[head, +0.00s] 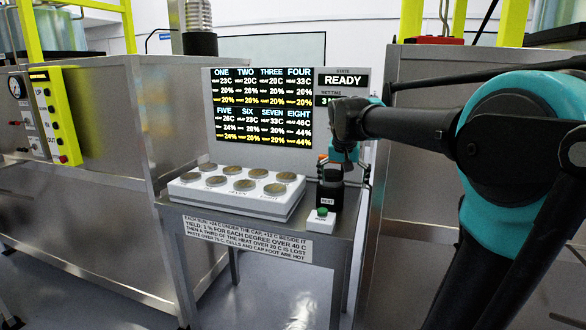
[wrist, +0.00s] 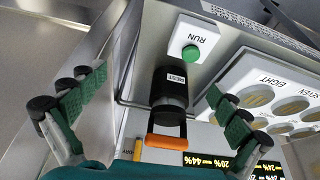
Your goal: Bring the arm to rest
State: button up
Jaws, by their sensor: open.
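My arm comes in from the right in the head view, and my gripper (head: 345,172) points down at the right end of the metal table. In the wrist view its two green-padded fingers (wrist: 153,86) are spread wide with nothing pinched between them. A black cylinder labelled REST (wrist: 172,88) stands between and beyond the fingers, with a gap on each side. An orange bar (wrist: 166,143) shows at the cylinder's near end. In the head view the cylinder (head: 330,197) is below my gripper, its top partly hidden.
A small white box with a green RUN button (head: 321,213) is in front of the cylinder. A white block with several round cells (head: 240,207) is to its left. A display reading READY (head: 343,79) stands behind. Steel cabinets (head: 95,200) flank the table.

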jog(key=s+d+f+n, duration=0.1)
jog(key=s+d+f, duration=0.1)
jog(key=s+f, duration=0.9)
jog(key=s+d+f+n+y, duration=0.1)
jog(key=s+f, duration=1)
jog(key=f, duration=0.4)
jog(key=shift+s+d+f+n, duration=0.15)
jog(key=shift+s+d+n, duration=0.15)
jog(key=shift+s+d, duration=0.1)
